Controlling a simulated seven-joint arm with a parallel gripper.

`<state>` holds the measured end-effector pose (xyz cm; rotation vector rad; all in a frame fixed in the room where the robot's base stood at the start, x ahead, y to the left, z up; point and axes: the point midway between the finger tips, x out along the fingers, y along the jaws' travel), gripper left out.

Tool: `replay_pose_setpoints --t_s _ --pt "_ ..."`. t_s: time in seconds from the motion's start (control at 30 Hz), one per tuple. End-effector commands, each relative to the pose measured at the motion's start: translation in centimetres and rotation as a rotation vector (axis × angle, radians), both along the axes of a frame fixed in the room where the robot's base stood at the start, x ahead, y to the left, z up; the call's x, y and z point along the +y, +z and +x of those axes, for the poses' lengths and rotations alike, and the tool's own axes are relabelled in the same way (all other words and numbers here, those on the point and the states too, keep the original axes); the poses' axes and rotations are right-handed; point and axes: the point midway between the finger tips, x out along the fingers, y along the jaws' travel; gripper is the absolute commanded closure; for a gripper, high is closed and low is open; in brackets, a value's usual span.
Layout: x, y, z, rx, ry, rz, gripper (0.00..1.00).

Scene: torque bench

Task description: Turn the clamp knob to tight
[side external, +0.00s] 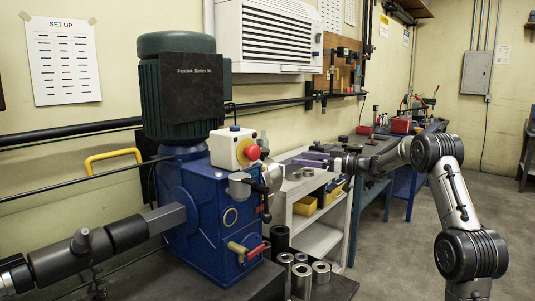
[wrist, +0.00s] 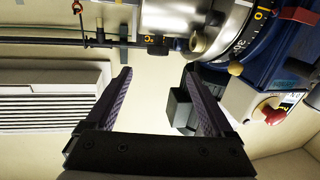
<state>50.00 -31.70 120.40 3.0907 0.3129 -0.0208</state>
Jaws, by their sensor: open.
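My gripper (side external: 304,160) has two purple-padded fingers pointing left at the blue machine (side external: 190,210). The wrist view shows the gripper (wrist: 157,72) open, with nothing held between the fingers. A pale round knob (wrist: 205,42) sits on the silver housing beside a dial with marks (wrist: 238,48). It looks like the clamp knob, and it lies beyond the right fingertip, apart from it. A small brass ball (wrist: 235,69) is beside the dial. In the side view the silver fittings (side external: 240,185) on the machine's right side are small, so I cannot tell the knob's setting.
A white switch box with a red button (side external: 252,152) sits on the machine near my gripper; the button also shows in the wrist view (wrist: 270,113). Metal rings (side external: 302,277) stand on the front bench. A shelf unit (side external: 325,238) with yellow bins is behind.

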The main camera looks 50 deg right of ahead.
Motion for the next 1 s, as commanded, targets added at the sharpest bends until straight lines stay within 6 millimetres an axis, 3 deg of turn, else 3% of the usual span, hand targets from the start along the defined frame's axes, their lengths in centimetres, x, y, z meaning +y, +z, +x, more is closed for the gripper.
replay_pose_setpoints --t_s 0.27,0.7,1.0 --pt "0.2 0.3 2.5 -0.019 -0.003 0.002 0.13" --pt "1.8 0.2 10.7 -0.018 -0.003 0.004 0.13" --pt "2.3 0.3 13.4 -0.017 -0.005 0.002 0.13"
